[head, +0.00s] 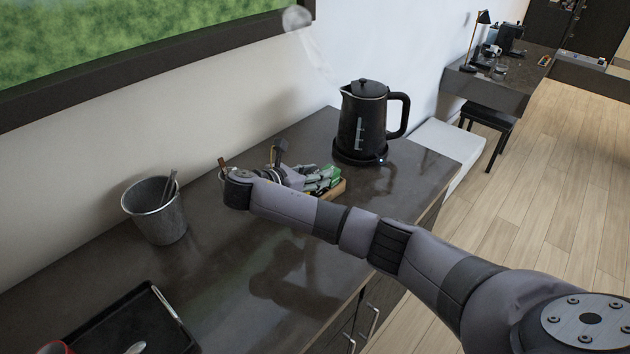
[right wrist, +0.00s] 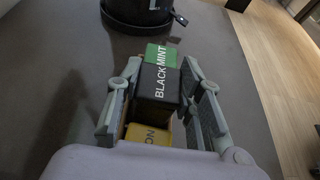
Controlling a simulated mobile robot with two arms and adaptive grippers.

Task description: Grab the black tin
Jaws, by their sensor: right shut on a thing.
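The black tin (right wrist: 158,84), lettered "BLACK", sits between the two fingers of my right gripper (right wrist: 161,72) in the right wrist view. The fingers are shut on its sides. A green tin (right wrist: 161,54) lettered "MINT" stands just beyond it, and a yellow tin (right wrist: 148,134) is on the near side. In the head view my right gripper (head: 322,176) is low over a small wooden tray (head: 338,189) on the dark counter; the arm and fingers mostly hide the black tin there. My left gripper is not in view.
A black kettle (head: 362,125) on its base stands just beyond the tray. A grey metal cup (head: 157,215) with utensils stands to the left. A black tray (head: 125,325) lies at the front left. The middle of the counter (head: 225,270) is clear.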

